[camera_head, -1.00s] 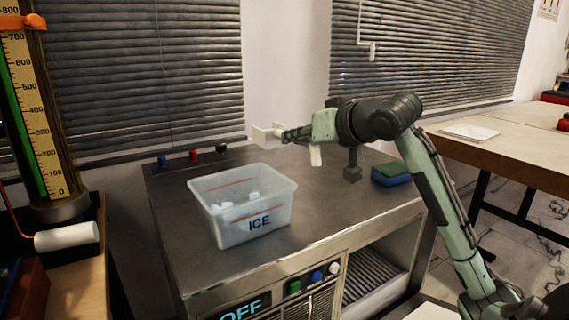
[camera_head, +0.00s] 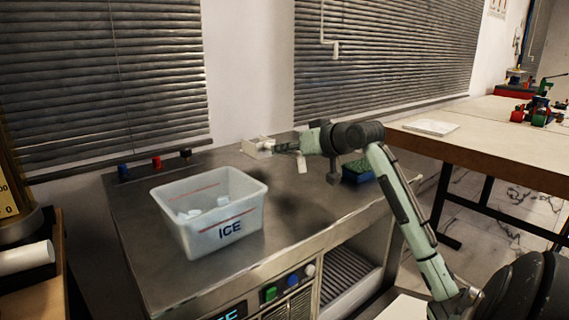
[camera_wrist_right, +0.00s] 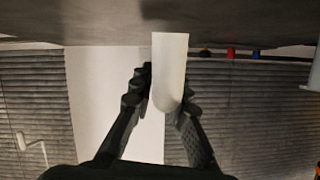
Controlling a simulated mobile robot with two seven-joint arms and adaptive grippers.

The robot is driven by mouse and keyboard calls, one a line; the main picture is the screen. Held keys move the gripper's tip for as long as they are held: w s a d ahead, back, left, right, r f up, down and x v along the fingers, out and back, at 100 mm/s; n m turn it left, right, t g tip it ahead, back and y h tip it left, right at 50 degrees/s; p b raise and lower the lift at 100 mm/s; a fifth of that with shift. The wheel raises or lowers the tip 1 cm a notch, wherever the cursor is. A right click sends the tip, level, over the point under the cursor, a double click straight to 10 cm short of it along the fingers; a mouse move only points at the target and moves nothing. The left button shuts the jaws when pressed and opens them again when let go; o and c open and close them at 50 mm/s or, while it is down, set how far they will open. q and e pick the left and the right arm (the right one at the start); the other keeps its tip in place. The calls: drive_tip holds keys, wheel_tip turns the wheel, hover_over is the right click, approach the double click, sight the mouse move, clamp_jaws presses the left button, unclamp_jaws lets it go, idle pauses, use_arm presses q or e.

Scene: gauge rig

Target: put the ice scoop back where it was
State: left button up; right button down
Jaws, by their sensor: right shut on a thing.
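The ice scoop (camera_head: 258,147) is white and sits in my right gripper (camera_head: 280,147), over the back part of the steel counter, right of and behind the ice bin. In the right wrist view the white scoop (camera_wrist_right: 170,72) shows between the two dark fingers (camera_wrist_right: 165,92), which are shut on it. I cannot tell whether the scoop touches the counter. The ice bin (camera_head: 222,238) is a clear tub marked ICE, with a few white pieces inside. My left gripper is not in view.
The steel counter (camera_head: 140,245) has blue, red and black knobs (camera_head: 157,162) at its back left. A blue-green block (camera_head: 358,172) lies near its right end. Blinds and wall stand close behind. A wooden table (camera_head: 480,135) is at the right. The counter in front of the gripper is clear.

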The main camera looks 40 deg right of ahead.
wheel_tip(320, 180, down, 3)
drive_tip(key=shift+r, duration=0.1)
drive_tip(key=shift+f, duration=0.45)
drive_tip(key=c, duration=1.5)
unclamp_jaws()
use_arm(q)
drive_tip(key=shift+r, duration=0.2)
